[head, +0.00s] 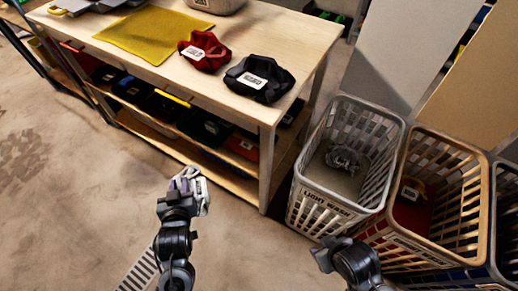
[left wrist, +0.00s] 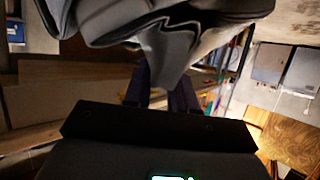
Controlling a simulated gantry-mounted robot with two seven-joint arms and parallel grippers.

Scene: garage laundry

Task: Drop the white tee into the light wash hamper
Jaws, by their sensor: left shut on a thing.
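My left gripper (head: 190,180) is over the floor in front of the workbench, shut on a crumpled pale cloth, the white tee (head: 204,194). In the left wrist view the tee (left wrist: 165,40) hangs from the fingers (left wrist: 160,92) and looks grey in shadow. The light wash hamper (head: 318,208), a white slatted basket with a "LIGHT WASH" label, stands right of the bench, apart from the left gripper. A crumpled grey garment (head: 345,158) lies inside it. My right gripper (head: 325,252) is just in front of this hamper; its fingers are not clear.
A tan hamper (head: 455,145) with red cloth inside and a dark blue hamper (head: 506,215) stand to the right. The wooden workbench (head: 250,40) holds a red garment (head: 205,52), a black garment (head: 260,78) and a yellow cloth (head: 155,32). The floor at left is clear.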

